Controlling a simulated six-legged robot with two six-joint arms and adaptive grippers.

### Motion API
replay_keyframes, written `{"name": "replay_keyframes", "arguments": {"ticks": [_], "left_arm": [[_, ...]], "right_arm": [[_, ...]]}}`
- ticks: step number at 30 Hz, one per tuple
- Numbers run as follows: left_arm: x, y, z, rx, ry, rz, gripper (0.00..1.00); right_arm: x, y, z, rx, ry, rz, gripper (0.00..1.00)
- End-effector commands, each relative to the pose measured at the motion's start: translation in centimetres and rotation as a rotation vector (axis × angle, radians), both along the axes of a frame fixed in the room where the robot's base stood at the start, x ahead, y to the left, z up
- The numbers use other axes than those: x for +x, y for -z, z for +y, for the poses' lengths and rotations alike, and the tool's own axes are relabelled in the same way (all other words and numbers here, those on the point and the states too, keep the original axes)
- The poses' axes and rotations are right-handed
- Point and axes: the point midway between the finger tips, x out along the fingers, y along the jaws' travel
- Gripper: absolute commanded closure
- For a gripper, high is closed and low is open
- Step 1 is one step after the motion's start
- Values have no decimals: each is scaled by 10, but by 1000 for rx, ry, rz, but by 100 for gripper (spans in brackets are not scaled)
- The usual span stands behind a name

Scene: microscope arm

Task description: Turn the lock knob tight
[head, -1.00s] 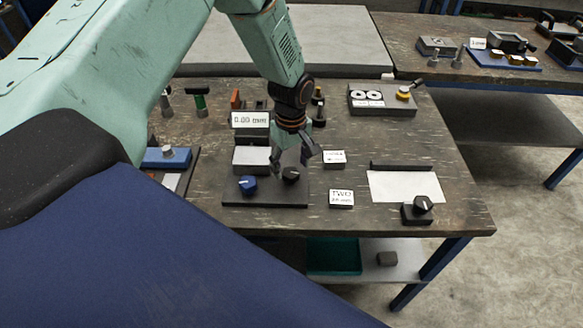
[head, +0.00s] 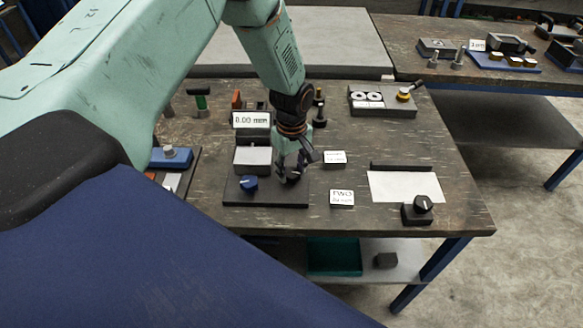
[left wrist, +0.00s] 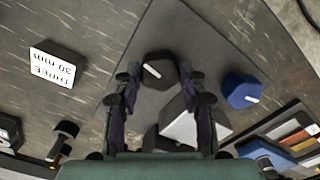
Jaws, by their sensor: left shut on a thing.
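The dark fixture plate (head: 290,202) on the bench carries a blue knob (head: 248,184) and a black knob with a white pointer line. In the left wrist view the black knob (left wrist: 158,70) sits between the fingertips, and the blue knob (left wrist: 242,92) stands to the right of the fingers, untouched. My left gripper (head: 294,176) points down and is shut on the black knob, mostly hiding it in the head view. Which knob is the lock knob is not marked. My right gripper is not in view.
A "0.00 mm" sign (head: 251,120) and a light grey block (head: 252,157) stand left of my gripper. Labelled blocks, one reading TWO (head: 341,197), lie to its right. Another black knob on a box (head: 422,205) is near the bench's right front corner.

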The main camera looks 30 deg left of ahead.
Motion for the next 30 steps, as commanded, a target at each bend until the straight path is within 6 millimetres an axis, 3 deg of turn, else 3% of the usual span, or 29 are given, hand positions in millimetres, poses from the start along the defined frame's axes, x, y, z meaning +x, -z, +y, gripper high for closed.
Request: {"name": "replay_keyframes", "arguments": {"ticks": [4, 14, 30], "left_arm": [[0, 0, 1, 0, 0, 1, 90], [0, 0, 1, 1, 56, 0, 90], [0, 0, 1, 1, 499, 1, 90]], "right_arm": [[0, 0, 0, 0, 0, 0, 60], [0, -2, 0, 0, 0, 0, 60], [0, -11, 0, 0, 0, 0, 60]]}}
